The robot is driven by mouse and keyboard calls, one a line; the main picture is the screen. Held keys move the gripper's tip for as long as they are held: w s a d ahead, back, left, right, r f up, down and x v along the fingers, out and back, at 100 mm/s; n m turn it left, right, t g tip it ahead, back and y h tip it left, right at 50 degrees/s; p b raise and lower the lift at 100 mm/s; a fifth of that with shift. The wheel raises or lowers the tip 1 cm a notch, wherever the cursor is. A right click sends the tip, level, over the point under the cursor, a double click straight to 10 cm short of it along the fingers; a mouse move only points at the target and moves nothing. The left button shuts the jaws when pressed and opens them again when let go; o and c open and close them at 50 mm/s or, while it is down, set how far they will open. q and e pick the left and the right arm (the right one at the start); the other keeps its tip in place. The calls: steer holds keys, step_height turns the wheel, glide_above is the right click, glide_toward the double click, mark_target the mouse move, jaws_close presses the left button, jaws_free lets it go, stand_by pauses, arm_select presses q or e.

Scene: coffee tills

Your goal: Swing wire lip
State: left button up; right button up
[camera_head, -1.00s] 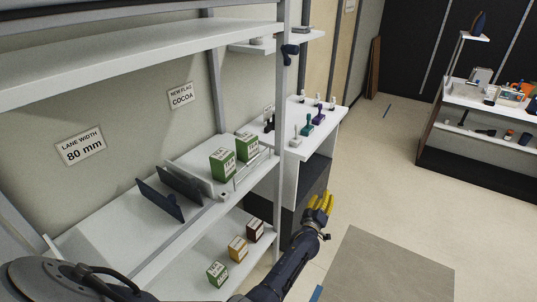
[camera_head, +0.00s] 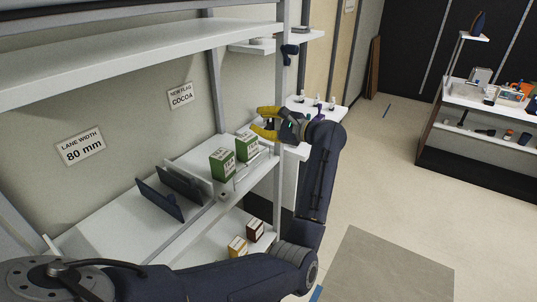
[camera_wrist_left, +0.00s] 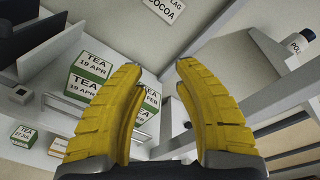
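The wire lip (camera_head: 254,168) is a thin pale rail along the front edge of the middle shelf (camera_head: 212,213). It stands in front of two green and white tea boxes (camera_head: 222,163). My left gripper (camera_head: 259,122) is open and empty, above and beyond the lip's far end, near the shelf post. In the left wrist view its two yellow fingers (camera_wrist_left: 158,70) are spread with nothing held between them. The tea boxes (camera_wrist_left: 88,66) are to the left there, partly behind the left finger. That finger also hides part of the lip. My right gripper is not in view.
Dark divider plates (camera_head: 160,199) stand on the shelf left of the tea boxes. Small boxes (camera_head: 255,229) sit on the lower shelf. A grey post (camera_head: 282,80) rises close to my gripper. A white side counter (camera_head: 333,112) holds small items. The floor at right is open.

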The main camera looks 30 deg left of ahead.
arm_select(q)
step_height(320, 180, down, 5)
steer(key=s+n+h, duration=0.2)
steer(key=n+h, duration=0.2)
steer(key=n, duration=0.1)
steer(key=n+h, duration=0.3)
steer(key=n, duration=0.1)
glide_toward(254, 159)
steer(key=x, duration=1.1)
steer(key=shift+d, duration=0.15)
steer(key=shift+c, duration=0.5)
steer(key=shift+r, duration=0.1)
jaws_close()
